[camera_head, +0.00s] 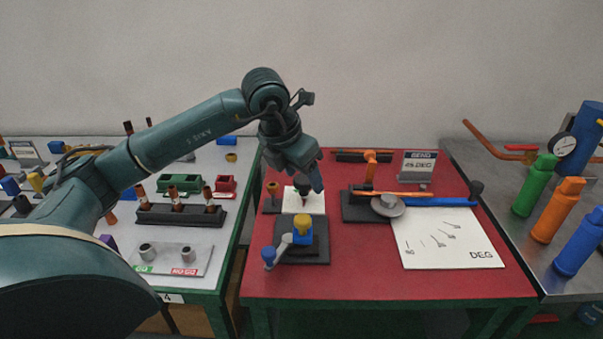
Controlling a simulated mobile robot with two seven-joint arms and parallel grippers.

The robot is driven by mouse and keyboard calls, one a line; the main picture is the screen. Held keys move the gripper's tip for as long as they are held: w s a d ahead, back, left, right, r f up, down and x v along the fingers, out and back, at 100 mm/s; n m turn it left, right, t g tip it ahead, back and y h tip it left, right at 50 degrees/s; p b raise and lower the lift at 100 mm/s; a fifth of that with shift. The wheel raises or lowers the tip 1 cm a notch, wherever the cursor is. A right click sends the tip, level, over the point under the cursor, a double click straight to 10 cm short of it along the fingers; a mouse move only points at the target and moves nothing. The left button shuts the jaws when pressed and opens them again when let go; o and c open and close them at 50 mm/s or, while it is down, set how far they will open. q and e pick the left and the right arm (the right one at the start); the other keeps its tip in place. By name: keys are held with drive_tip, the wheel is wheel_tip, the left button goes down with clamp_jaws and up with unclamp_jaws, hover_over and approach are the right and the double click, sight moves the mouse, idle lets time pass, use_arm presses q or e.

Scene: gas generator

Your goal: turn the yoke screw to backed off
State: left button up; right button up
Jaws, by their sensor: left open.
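My left gripper (305,190) points down, open, over the white square plate (290,202) on the red bench. A dark upright part shows between or just below its fingers; I cannot tell whether they touch it. In front stands a black base (316,256) with a blue block, a yellow cap (302,226) and a grey crank with a blue knob (269,254). To the right, an orange T-shaped upright (370,165) stands behind a grey disc (387,206) on another black base. Which part is the yoke screw is not clear. My right gripper is out of view.
An orange bar and a blue bar (440,201) lie across the right part of the bench, above a white DEG sheet (455,242). A brown-topped post (272,189) stands left of the gripper. Green, orange and blue bottles (558,210) stand on the right-hand bench. The red bench's front strip is clear.

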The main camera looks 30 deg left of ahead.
use_arm(q)
drive_tip(key=v, duration=1.3)
drive_tip(key=shift+f, duration=0.1)
